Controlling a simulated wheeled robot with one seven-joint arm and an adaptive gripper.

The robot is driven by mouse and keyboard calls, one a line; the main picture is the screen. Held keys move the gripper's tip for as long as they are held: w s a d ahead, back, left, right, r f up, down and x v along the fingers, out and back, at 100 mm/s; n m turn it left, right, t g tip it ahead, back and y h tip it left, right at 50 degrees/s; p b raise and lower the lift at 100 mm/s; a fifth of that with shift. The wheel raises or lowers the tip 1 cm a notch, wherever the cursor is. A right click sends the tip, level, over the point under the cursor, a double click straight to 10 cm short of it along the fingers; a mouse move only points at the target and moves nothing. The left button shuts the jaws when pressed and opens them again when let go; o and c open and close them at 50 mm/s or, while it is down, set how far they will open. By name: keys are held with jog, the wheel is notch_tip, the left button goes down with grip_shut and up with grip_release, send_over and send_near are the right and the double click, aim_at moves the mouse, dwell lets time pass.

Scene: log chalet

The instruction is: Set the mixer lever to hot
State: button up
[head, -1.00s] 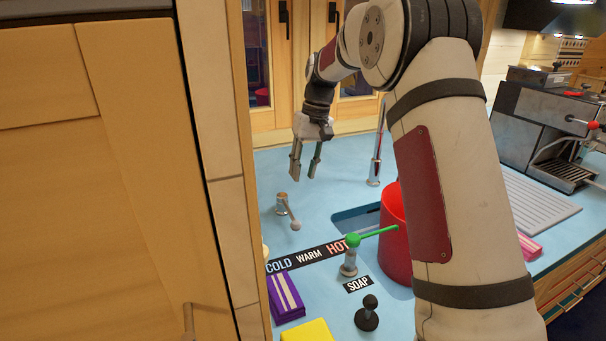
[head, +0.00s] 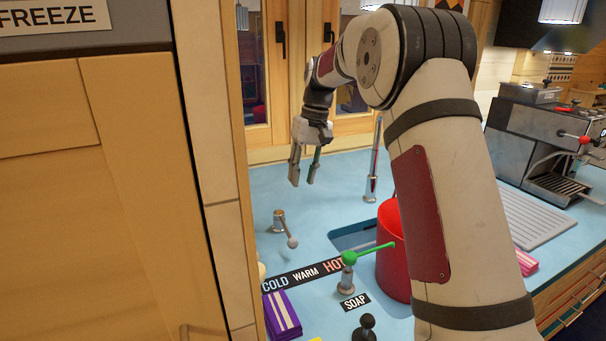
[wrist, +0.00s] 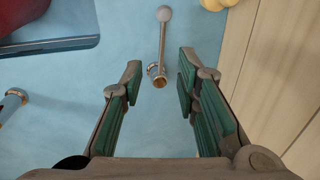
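A small metal lever with a pale ball end (head: 292,242) sits on a round metal base (head: 279,217) on the blue counter, behind a black COLD, WARM, HOT strip (head: 304,273). The lever slants toward the strip. In the wrist view the lever (wrist: 162,42) points up the picture from its base, ball at the far end. My gripper (head: 303,183) is open and empty, pointing down above the counter. In the wrist view its fingertips (wrist: 159,75) appear on either side of the lever's base, with no contact visible.
A green lever on a metal post (head: 348,259) stands by HOT and a SOAP label. A red bucket (head: 392,255) stands at the sink. A slim tap-like post (head: 372,180) rises behind. A purple block (head: 281,314) and black knob (head: 365,328) are in front. Wooden cabinetry (head: 130,200) borders the left.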

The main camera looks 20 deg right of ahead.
notch_tip(320, 180, up, 12)
jog(key=d, duration=0.2)
jog(key=shift+d, duration=0.15)
jog(key=shift+f, duration=0.1)
